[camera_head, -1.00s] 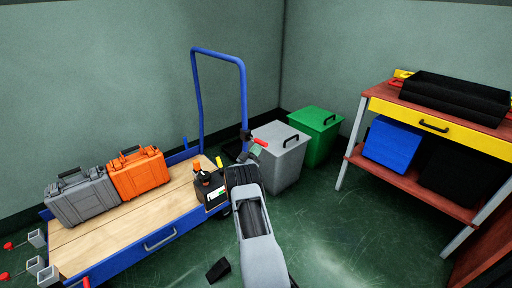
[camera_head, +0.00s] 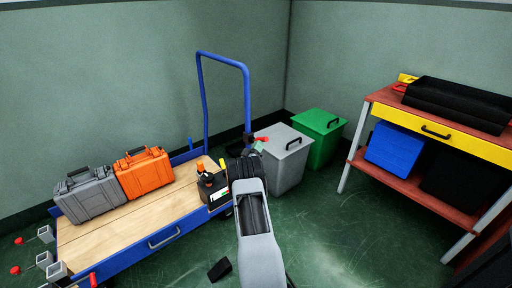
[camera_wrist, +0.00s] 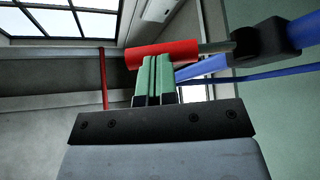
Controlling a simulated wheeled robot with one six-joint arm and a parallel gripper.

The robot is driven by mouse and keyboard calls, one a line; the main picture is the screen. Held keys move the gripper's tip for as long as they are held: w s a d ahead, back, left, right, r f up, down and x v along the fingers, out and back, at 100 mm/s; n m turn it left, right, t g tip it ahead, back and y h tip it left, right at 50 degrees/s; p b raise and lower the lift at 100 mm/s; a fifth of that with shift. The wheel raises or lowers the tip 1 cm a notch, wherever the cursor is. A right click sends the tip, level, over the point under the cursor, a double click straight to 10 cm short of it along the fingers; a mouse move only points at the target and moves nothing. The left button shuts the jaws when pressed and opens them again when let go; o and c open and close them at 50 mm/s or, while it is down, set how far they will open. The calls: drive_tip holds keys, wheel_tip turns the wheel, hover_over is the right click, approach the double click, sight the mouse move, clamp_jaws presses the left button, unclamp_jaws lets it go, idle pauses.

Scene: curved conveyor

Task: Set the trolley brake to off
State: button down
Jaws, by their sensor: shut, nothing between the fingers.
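The blue trolley (camera_head: 165,238) has a wooden deck and a tall blue push handle (camera_head: 203,95). The brake lever has a red grip (camera_head: 262,139). In the wrist view, the red grip (camera_wrist: 165,52) lies roughly level, on a metal rod from a black clamp (camera_wrist: 262,43) on the blue tube. My gripper (camera_wrist: 154,62) has green fingers pressed together and empty. Their tips are right at the underside of the red grip and seem to touch it. In the head view, my gripper (camera_head: 258,149) is small beside the lever, and my wrist hides the tube's lower part.
A grey case (camera_head: 88,196), an orange case (camera_head: 144,173) and a black container (camera_head: 212,188) stand on the deck. A grey bin (camera_head: 285,165) and a green bin (camera_head: 320,140) stand behind. A workbench (camera_head: 375,98) is at right. A black wedge (camera_head: 220,269) lies on the floor.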

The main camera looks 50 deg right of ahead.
idle(0.3)
drive_tip(key=p+v, duration=0.1)
drive_tip(key=v, duration=1.3)
drive_tip(key=shift+p, duration=0.35)
